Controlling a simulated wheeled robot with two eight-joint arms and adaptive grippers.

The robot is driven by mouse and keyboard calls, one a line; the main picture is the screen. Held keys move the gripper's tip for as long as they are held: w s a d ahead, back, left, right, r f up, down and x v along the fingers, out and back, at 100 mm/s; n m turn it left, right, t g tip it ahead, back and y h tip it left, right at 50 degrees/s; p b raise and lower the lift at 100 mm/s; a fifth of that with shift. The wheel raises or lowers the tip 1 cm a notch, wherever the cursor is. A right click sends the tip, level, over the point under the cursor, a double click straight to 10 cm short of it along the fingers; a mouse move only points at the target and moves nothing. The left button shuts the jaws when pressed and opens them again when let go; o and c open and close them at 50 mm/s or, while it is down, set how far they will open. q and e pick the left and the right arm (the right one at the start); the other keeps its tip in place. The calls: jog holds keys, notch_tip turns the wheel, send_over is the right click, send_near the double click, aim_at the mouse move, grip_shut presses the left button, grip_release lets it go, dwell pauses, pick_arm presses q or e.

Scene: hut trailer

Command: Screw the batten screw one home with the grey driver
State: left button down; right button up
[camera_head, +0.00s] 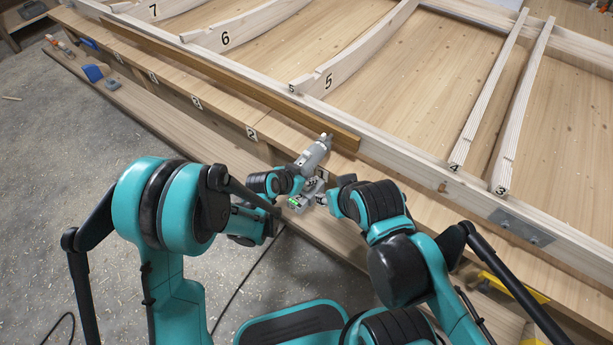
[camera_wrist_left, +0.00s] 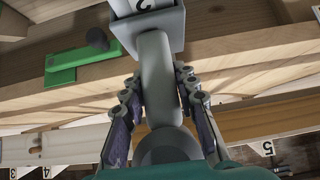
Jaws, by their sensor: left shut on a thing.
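The grey driver (camera_head: 316,154) stands tilted in the head view, its nose at the near end of the brown batten (camera_head: 225,78). Its foot with a green patch (camera_head: 297,203) is at the lower end. My left gripper (camera_head: 292,181) is shut on the driver's handle, which also shows between the fingers in the left wrist view (camera_wrist_left: 157,75). The batten also shows in the left wrist view (camera_wrist_left: 262,122). My right gripper (camera_head: 326,198) is close beside the driver's foot; its fingers are too small and covered to read. I cannot make out a batten screw; the driver's nose covers that spot.
A pale beam (camera_head: 385,142) runs along the batten, with numbered ribs behind it. A metal plate (camera_head: 521,227) is on the beam at right. A yellow object (camera_head: 513,287) lies at lower right. Blue objects (camera_head: 95,73) sit at the far left. A green piece (camera_wrist_left: 82,62) shows in the left wrist view.

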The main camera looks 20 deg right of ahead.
pick_arm(q)
jog(key=shift+w+d, duration=0.25)
dwell(0.6)
dwell(0.5)
jog(key=shift+s+a, duration=0.9)
jog(key=shift+a, duration=0.3)
jog(key=w+a, duration=0.3)
jog(key=a, duration=0.4)
jog(key=shift+a, duration=0.2)
